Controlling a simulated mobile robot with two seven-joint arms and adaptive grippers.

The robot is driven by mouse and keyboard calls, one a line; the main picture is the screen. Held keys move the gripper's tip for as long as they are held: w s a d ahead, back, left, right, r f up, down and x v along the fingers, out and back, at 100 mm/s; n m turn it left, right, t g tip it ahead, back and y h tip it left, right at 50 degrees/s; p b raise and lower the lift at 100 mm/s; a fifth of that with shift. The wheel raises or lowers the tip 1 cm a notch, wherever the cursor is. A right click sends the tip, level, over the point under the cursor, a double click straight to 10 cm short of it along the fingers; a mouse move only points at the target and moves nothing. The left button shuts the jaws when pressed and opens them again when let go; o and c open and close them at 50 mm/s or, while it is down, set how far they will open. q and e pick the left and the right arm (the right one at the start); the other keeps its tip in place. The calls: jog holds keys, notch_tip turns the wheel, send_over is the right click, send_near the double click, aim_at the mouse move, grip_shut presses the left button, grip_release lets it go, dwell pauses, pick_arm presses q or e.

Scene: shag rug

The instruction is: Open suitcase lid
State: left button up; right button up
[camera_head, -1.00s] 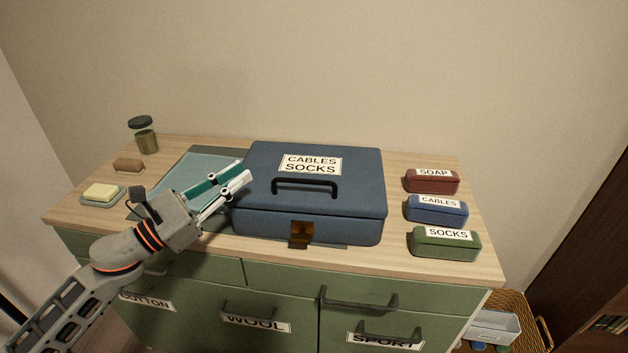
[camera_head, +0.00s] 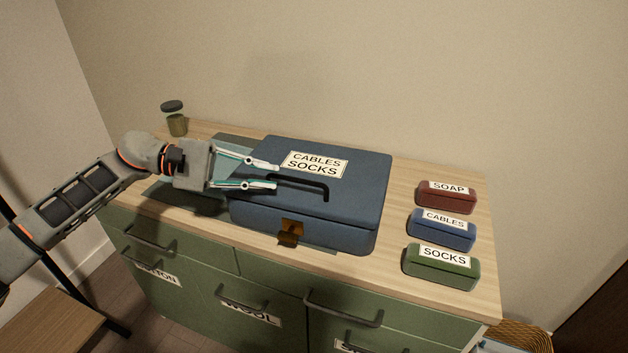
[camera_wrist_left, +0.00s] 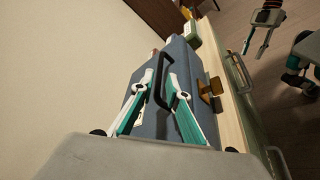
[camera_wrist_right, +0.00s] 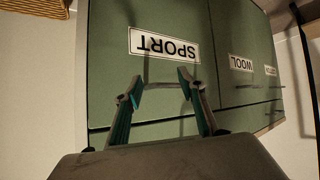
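The blue suitcase (camera_head: 345,208) lies closed on the dresser top, with a label reading CABLES SOCKS (camera_head: 314,164), a dark handle (camera_head: 312,184) on its lid and a brass latch (camera_head: 291,232) on its front. My left gripper (camera_head: 277,176) is open over the left part of the lid, its fingertips beside the handle's left end. In the left wrist view the handle (camera_wrist_left: 161,82) shows between and just beyond the spread fingers; I cannot tell whether they touch it. My right gripper (camera_wrist_right: 160,82) is open and empty, facing the green drawer fronts; it is outside the head view.
Red SOAP (camera_head: 446,199), blue CABLES (camera_head: 441,231) and green SOCKS (camera_head: 441,268) boxes stand right of the suitcase. A jar (camera_head: 175,120) stands at the back left. Drawer handles (camera_head: 343,310) stick out of the dresser front (camera_head: 205,265). Bare wood lies between suitcase and boxes.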

aim_at(296, 179)
pick_arm(q)
jog(key=p+x, duration=0.2)
jog(key=x, duration=0.4)
jog(key=shift+d, duration=0.3)
jog(key=shift+d+f, duration=0.2)
jog(key=shift+d, duration=0.35)
grip_shut()
